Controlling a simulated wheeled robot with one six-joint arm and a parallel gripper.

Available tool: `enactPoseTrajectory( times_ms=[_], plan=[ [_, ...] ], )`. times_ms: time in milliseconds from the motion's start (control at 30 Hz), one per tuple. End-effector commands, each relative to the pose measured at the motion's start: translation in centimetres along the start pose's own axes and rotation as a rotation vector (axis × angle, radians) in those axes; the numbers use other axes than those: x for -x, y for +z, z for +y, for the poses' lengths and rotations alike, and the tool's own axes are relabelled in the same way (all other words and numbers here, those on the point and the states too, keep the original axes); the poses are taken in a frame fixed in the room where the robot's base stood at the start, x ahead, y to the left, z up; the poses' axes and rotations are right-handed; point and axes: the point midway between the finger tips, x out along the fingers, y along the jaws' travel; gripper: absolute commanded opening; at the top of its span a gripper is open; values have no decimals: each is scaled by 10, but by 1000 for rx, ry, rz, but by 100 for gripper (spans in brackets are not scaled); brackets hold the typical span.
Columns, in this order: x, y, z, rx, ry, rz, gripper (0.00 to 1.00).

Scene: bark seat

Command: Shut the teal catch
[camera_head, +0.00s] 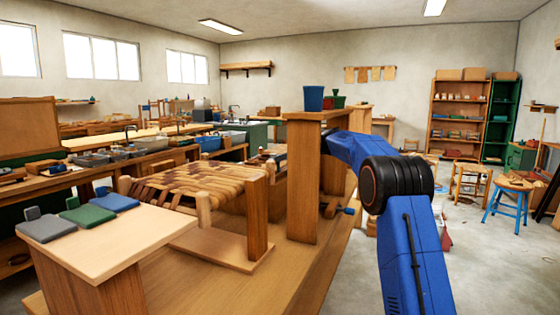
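I cannot pick out a clearly teal catch. Three flat pieces, each with a small raised tab at its far left end, lie on the pale tabletop (135,238) at the front left: a grey one (46,229), a green one (89,215) and a blue one (115,202). The green one is nearest to teal; whether these are catches I cannot tell. My blue arm rises at the right, bends at a black joint and runs left behind a wooden post (303,185).
A woven bark seat (195,180) on a wooden frame stands on the bench (200,285) between the tabletop and the post. A blue cup (313,98) and a green container (335,101) stand on the post's top board. A blue stool (508,200) stands on the right floor.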

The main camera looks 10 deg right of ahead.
Motion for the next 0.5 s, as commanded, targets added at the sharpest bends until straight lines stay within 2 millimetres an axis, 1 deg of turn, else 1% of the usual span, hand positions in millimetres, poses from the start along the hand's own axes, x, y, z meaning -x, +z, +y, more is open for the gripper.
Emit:
enactPoseTrajectory(
  times_ms=[200, 500],
  plan=[
    [-5, 1, 0, 1, 1, 89, 0],
    [-6, 2, 0, -2, -2, 112, 0]
  ],
)
